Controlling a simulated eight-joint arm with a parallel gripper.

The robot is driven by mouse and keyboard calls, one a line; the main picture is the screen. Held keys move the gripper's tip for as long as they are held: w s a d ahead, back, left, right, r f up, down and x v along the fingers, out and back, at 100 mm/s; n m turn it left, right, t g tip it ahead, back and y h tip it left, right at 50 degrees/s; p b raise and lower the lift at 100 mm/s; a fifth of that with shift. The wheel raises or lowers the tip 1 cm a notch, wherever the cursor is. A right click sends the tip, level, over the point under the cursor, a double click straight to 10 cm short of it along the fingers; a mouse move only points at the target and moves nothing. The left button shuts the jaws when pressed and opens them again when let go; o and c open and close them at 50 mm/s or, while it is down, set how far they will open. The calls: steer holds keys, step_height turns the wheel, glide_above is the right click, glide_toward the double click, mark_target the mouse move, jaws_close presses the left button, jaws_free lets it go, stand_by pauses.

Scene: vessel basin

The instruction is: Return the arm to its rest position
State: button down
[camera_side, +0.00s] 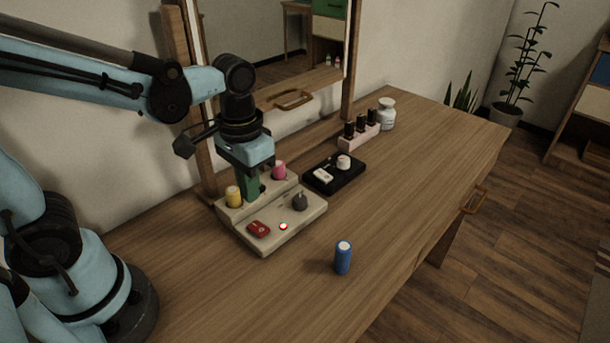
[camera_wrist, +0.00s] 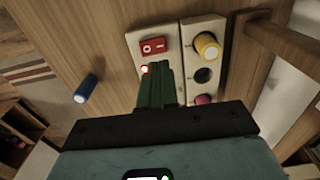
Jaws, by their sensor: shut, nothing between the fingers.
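My gripper (camera_side: 250,190) has green fingers pointing down, shut and empty, over the cream stepped stand (camera_side: 290,238). I cannot tell whether the fingertips touch the stand.
The stand carries a red switch (camera_side: 258,229), a lit red-white button (camera_side: 283,226) and a dark knob (camera_side: 300,201). A blue cylinder (camera_side: 343,258) stands in front. A mirror (camera_side: 285,50) stands at the back.

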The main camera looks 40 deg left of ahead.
steer(key=shift+r, duration=0.15)
steer(key=shift+w+a+r+t, duration=0.15)
steer(key=shift+a+r+t, duration=0.45)
steer(key=shift+t, duration=0.6)
steer(key=shift+w+a+r+t, duration=0.1)
steer(key=shift+a+r+t, duration=0.4)
steer(key=shift+t, duration=0.7)
steer(key=shift+w+a+r+t, duration=0.15)
steer(key=shift+a+r+t, duration=0.45)
steer(key=shift+t, duration=0.6)
